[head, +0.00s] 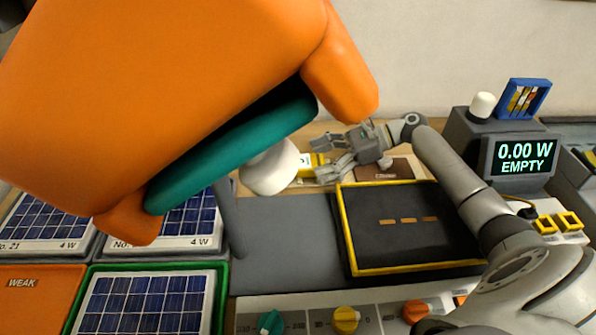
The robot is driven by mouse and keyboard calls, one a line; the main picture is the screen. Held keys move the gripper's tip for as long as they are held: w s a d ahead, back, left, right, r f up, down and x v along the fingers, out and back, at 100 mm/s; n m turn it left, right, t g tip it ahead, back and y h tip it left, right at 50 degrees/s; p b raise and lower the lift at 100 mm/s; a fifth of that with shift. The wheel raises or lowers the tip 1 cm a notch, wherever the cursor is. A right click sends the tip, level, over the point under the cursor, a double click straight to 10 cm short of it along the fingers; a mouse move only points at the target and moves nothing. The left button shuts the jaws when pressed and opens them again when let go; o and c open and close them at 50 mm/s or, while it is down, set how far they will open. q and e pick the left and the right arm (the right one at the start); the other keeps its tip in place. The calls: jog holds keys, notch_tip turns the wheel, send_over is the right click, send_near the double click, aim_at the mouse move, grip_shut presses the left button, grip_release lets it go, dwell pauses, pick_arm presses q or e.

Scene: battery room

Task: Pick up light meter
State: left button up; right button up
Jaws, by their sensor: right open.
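A small yellow and white object (306,170), which looks like the light meter, lies on the wooden surface at the back of the bench. A white rounded part in front hides its left side. My right gripper (320,160) is open and comes in from the right, with its fingers pointing left. Its fingertips are at the object's right end, one on the far side and one on the near side. I cannot tell whether they touch it. My left gripper is not in view.
A large orange and teal body (160,90) with a white rounded part (270,168) covers the upper left, close to the camera. A yellow-rimmed black tray (400,262), solar panels (150,305), a display reading "0.00 W EMPTY" (525,160) and coloured knobs (345,320) surround a bare grey area.

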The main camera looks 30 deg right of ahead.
jog(key=shift+c, duration=0.2)
jog(key=c, duration=1.1)
jog(key=shift+r, duration=0.1)
jog(key=shift+c, duration=0.2)
